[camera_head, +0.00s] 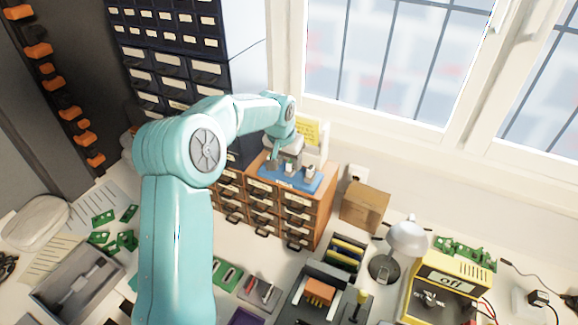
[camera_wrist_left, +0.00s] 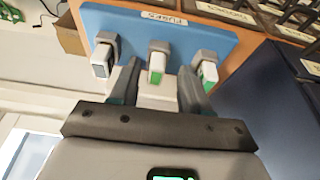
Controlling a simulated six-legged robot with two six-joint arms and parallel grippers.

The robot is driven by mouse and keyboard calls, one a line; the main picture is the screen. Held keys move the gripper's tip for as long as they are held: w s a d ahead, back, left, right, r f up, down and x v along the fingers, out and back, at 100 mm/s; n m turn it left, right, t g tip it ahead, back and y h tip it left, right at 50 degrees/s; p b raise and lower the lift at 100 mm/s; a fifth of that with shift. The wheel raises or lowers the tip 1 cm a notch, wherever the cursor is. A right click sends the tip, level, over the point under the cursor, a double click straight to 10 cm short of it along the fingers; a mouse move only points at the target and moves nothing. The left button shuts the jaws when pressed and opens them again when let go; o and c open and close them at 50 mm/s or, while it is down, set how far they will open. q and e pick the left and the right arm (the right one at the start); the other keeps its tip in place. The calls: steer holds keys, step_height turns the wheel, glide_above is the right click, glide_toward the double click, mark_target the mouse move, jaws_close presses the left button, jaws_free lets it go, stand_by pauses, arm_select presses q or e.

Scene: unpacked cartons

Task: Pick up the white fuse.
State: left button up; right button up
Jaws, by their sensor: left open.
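A blue fuse board (camera_head: 300,184) lies on top of a wooden drawer cabinet. In the left wrist view the board (camera_wrist_left: 225,42) carries three fuses in grey holders. The middle fuse (camera_wrist_left: 157,62) is white with a green lower part. The right fuse (camera_wrist_left: 209,72) is white and green, and the left fuse (camera_wrist_left: 101,62) is pale with a dark face. Which one is meant by the white fuse I cannot tell for sure. My left gripper (camera_wrist_left: 159,72) is open, its fingertips on either side of the middle fuse in the picture; contact is not visible. My right gripper is not in view.
The wooden cabinet (camera_head: 262,205) stands below the board. A dark drawer tower (camera_head: 170,70) rises behind my left arm. A yellow note (camera_head: 307,131) stands behind the board. A cardboard box (camera_head: 365,207) and a lamp (camera_head: 407,238) are to the right.

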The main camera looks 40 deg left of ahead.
mark_target(290, 162)
arm_select(q)
steer(key=shift+d+r, duration=0.1)
steer(key=shift+w+d, duration=0.15)
steer(key=shift+w, duration=0.2)
jaws_close()
steer(key=shift+s, duration=0.15)
steer(key=shift+r, duration=0.2)
step_height(290, 162, up, 19)
steer(key=shift+r, duration=0.15)
